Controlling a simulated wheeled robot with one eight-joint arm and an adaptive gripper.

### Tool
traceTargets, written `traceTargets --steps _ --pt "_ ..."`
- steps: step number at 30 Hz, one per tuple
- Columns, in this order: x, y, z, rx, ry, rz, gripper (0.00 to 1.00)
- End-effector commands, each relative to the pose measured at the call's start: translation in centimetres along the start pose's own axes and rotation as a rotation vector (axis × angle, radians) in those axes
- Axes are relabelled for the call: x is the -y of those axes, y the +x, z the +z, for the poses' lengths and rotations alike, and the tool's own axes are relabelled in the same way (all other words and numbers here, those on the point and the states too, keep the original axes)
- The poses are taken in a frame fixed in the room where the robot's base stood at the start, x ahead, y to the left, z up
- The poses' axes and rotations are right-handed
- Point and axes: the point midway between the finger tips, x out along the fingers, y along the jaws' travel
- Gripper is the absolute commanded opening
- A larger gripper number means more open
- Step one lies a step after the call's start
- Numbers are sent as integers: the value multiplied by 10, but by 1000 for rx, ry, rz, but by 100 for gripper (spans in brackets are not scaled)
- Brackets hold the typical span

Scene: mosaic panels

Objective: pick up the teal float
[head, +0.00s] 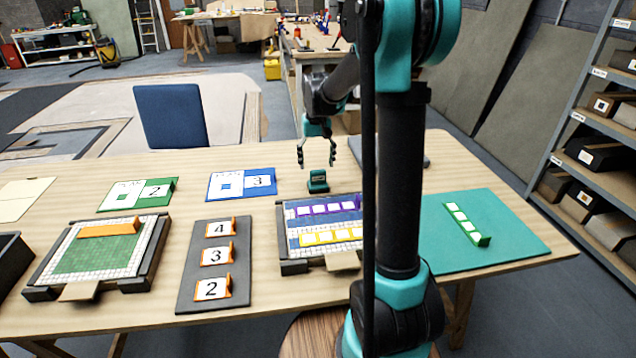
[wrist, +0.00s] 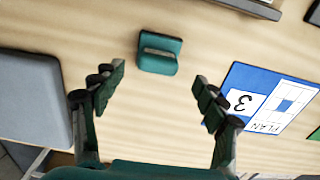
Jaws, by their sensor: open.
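The teal float (head: 318,181) is a small block with a raised grip on top. It stands on the wooden table behind the mosaic panel with purple and yellow strips. It also shows in the wrist view (wrist: 158,54), near the top middle. My gripper (head: 317,163) is open and empty, pointing down above the float in the head view. In the wrist view the two fingertips (wrist: 158,80) are spread wide, and the float lies beyond them, between their lines and apart from both.
A blue plan card (head: 241,184) lies left of the float, and a grey flat slab (wrist: 30,100) lies on its other side. The purple-and-yellow panel (head: 292,264) is in front. A teal mat (head: 510,235) with a green strip lies at right. Bare wood surrounds the float.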

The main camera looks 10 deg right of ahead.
Motion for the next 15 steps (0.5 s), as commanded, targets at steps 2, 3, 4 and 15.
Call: traceTargets --steps 2,3,4,15 --pt "-3 13 2 0 1 0 72" --pt "-4 18 3 0 1 0 72" --pt "-4 23 4 0 1 0 72" --pt "-4 40 3 0 0 0 72"
